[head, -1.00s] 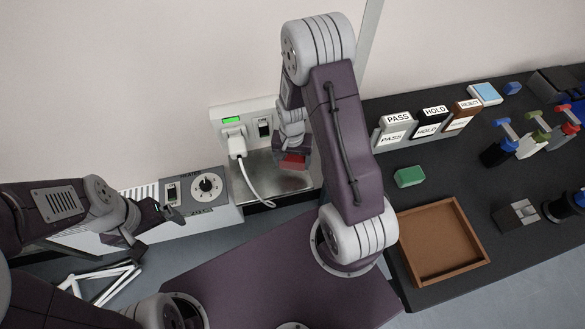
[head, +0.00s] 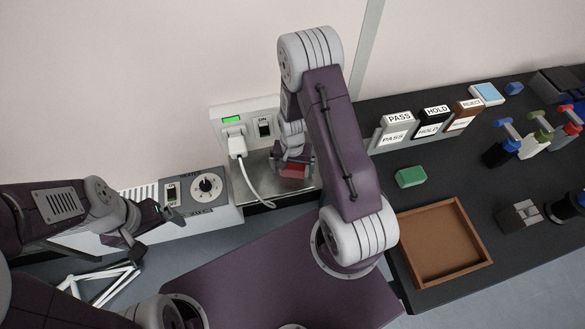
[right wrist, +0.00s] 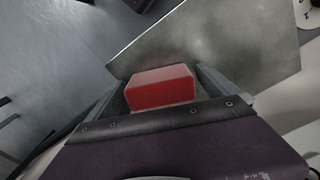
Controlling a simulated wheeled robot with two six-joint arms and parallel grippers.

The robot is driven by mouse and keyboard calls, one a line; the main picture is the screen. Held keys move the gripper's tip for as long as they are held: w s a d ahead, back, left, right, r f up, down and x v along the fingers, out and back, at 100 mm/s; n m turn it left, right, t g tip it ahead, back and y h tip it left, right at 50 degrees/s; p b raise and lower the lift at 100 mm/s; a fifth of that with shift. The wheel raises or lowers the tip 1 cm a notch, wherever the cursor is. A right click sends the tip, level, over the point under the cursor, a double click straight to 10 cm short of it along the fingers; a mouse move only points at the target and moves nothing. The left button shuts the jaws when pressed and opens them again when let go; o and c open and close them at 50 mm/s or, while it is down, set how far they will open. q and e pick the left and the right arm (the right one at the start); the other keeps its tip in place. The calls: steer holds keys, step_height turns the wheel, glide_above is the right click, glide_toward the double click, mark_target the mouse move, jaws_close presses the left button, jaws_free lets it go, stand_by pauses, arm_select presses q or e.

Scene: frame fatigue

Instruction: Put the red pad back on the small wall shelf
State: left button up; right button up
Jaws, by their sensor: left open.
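The red pad (head: 293,171) is between the fingers of my right gripper (head: 295,165), which is shut on it. It is over the small metal wall shelf (head: 265,180), below the wall panel. In the right wrist view the red pad (right wrist: 162,88) sits between the two fingers, with the grey shelf (right wrist: 225,45) behind it. I cannot tell whether the pad touches the shelf. My left gripper (head: 165,212) is open and empty, beside the heater unit at the left.
A white plug (head: 237,146) with a hanging cable is in the wall panel, close left of my right gripper. The heater box (head: 207,187) has a dial. The dark bench at the right holds a green block (head: 411,177), a brown tray (head: 398,222) and label blocks.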

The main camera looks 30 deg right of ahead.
steer(key=shift+f, duration=0.1)
steer(key=r, duration=0.2)
steer(key=r+p, duration=0.1)
steer(key=r, duration=0.5)
steer(key=shift+w+d+r+p, duration=0.2)
steer(key=shift+w+d+p, duration=0.05)
steer(key=shift+d+p, duration=0.15)
steer(key=shift+r, duration=0.55)
steer(key=s+a+r+n+t, duration=0.1)
steer(key=s+a+r+n, duration=0.4)
steer(key=s+r+n, duration=0.2)
step_height(320, 180, up, 2)
steer(key=shift+s+a+r, duration=0.25)
steer(key=shift+s+a, duration=0.1)
steer(key=shift+s, duration=0.6)
steer(key=shift+s, duration=0.1)
steer(key=shift+o, duration=0.2)
